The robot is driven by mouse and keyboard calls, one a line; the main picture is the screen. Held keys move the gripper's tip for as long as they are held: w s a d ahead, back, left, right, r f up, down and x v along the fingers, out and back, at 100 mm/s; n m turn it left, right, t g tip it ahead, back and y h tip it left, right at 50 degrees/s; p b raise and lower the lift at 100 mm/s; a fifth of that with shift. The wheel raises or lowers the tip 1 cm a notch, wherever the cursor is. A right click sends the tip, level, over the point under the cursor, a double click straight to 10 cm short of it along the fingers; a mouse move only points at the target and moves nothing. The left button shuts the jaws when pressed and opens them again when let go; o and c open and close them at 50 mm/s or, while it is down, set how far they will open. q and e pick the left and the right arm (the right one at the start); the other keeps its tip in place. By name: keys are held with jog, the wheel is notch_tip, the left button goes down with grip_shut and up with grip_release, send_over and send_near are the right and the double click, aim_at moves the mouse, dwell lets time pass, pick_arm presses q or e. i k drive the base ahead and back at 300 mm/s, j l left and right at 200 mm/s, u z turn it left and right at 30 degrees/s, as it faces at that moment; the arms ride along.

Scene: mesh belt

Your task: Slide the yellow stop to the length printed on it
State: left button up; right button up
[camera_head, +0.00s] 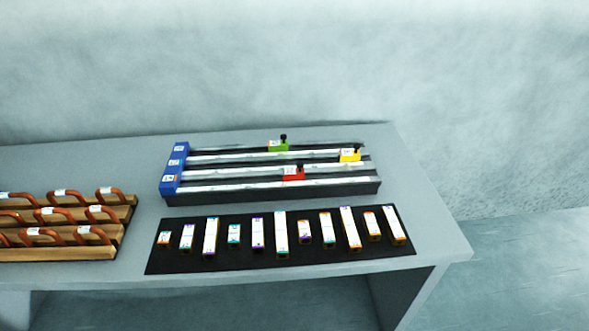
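The yellow stop (350,156) sits on a rail near the right end of the black rail fixture (330,190). It has a white label and a small black knob on top; the print is too small to read. A green stop (279,146) sits on the rail behind it, further left. A red stop (293,174) sits on a rail nearer the front. Blue end blocks (172,171) with white labels stand at the left ends of the rails. Neither of my grippers is in view.
A black mat (165,262) with several labelled bars of differing lengths lies in front of the fixture. At left, a wooden stepped rack (75,252) holds several copper-coloured bent pieces. The grey table (425,205) is bare at the right, and its right edge shows.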

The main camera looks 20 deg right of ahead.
aim_at(352, 156)
jog(key=i+l+z, duration=0.15)
jog(key=l, duration=0.25)
jog(key=i+l+z, duration=0.15)
jog(key=l, duration=0.25)
jog(key=i+l+z, duration=0.15)
jog(key=i+l, duration=0.15)
jog(key=l, duration=0.1)
